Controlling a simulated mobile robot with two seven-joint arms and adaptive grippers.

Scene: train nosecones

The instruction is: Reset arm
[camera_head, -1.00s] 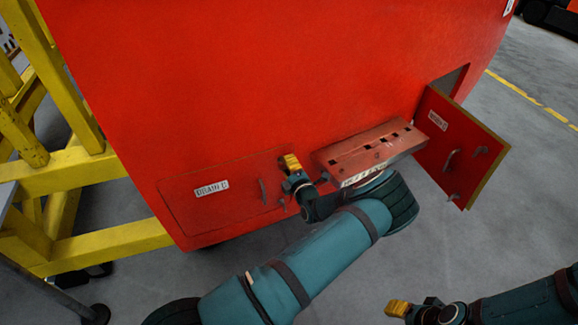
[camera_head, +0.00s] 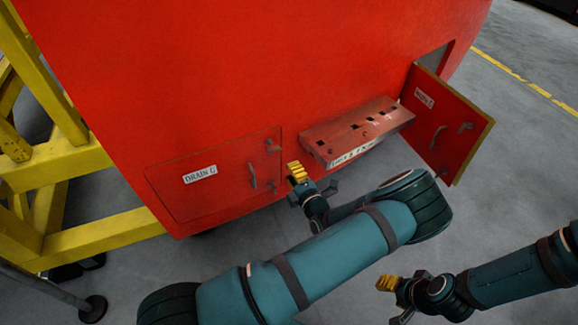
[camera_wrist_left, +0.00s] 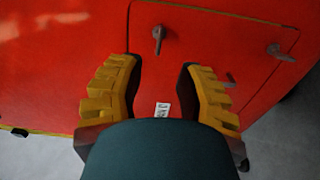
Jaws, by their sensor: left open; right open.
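My left gripper (camera_head: 300,178) is open and empty in the head view, in front of the red nosecone just right of the closed DRAIN door (camera_head: 215,182). In the left wrist view its yellow fingers (camera_wrist_left: 160,95) are spread apart, with red panel and door handles beyond them. My left arm (camera_head: 320,260) reaches across the lower middle, its elbow bent at the right. My right gripper (camera_head: 391,297) is at the lower right of the head view, open, over the grey floor and apart from the nosecone.
The red nosecone (camera_head: 250,70) fills the upper middle. An open hatch door (camera_head: 440,125) swings out at its right. A red ledge with slots (camera_head: 355,132) juts out between the doors. A yellow frame (camera_head: 95,245) stands at the left. Grey floor is clear at the right.

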